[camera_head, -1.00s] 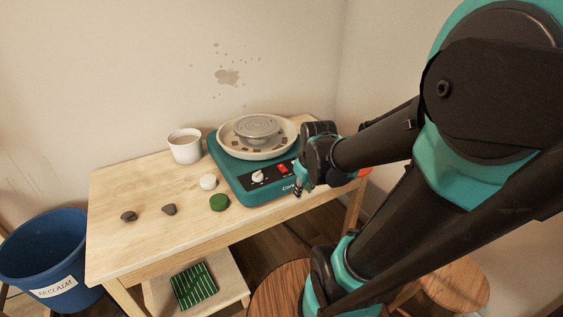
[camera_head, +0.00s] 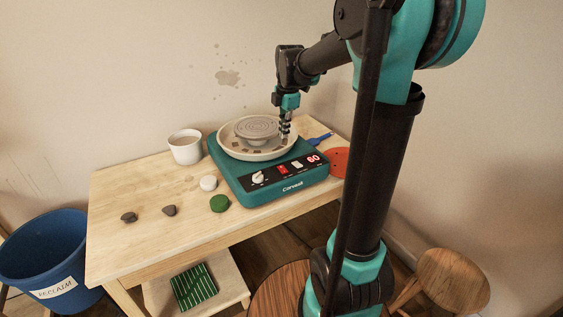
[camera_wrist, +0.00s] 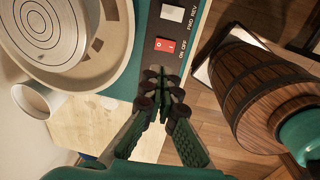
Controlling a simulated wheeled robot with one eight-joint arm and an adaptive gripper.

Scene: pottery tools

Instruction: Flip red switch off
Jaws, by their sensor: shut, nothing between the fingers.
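The red switch (camera_head: 283,169) is on the dark front panel of the teal pottery wheel (camera_head: 262,196) on the table. In the wrist view the red switch (camera_wrist: 165,46) lies just beyond my fingertips, above a label reading ON and OFF. I cannot tell for sure which side is pressed. My gripper (camera_head: 285,141) is shut and empty, pointing down over the right side of the wheel's pan, above and behind the panel. In the wrist view the gripper (camera_wrist: 165,88) shows its fingertips together, apart from the switch.
A white switch (camera_head: 297,164), a white knob (camera_head: 258,178) and a lit display (camera_head: 313,159) reading 60 share the panel. The wheel's pan (camera_head: 226,145) stands behind it. A white cup (camera_head: 186,148), a green disc (camera_head: 219,203) and dark stones lie to the left.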

